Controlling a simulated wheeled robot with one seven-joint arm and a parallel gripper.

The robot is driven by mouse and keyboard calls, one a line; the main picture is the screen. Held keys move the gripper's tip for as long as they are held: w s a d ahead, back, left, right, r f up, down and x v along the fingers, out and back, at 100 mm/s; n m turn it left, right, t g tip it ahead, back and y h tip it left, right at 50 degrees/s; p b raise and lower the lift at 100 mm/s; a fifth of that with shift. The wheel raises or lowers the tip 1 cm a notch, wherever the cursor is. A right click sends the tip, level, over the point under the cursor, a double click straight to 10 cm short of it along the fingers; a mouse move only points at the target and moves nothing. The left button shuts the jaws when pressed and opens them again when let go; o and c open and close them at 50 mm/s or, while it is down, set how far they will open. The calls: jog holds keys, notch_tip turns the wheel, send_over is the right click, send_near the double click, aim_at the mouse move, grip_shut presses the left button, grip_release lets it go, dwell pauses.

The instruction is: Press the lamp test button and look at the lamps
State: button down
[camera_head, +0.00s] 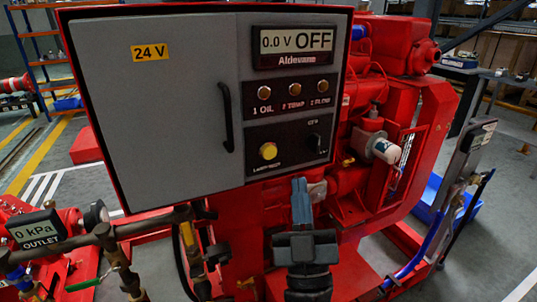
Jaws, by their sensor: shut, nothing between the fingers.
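The control panel is a grey box (165,110) with a red and black edge, tilted in the head view. Its yellow lamp test button (268,151) sits low on the right, on a black plate. Above it is a row of three lamps labelled OIL (264,93), TEMP (294,89) and FLOW (322,86); they look dull amber, and I cannot tell that any is lit. The display (296,40) reads 0.0 V OFF. My gripper (300,187) is shut and empty, pointing up, below and right of the button and apart from it in the picture.
A black door handle (226,117) stands out left of the button, and a rotary switch (315,142) sits to its right. Brown pipework (150,223) and an outlet gauge reading 0 kPa (38,230) are at lower left. The red engine (400,110) fills the space behind.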

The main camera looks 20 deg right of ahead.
aim_at(269, 152)
jog(key=w+b, duration=0.4)
jog(key=w, duration=0.4)
jog(key=shift+w, duration=0.4)
dwell(2.0)
jog(key=shift+w, duration=0.4)
jog(key=shift+w, duration=0.4)
dwell(0.6)
dwell(0.3)
jog(key=shift+s+p, duration=0.5)
jog(key=shift+s, duration=0.35)
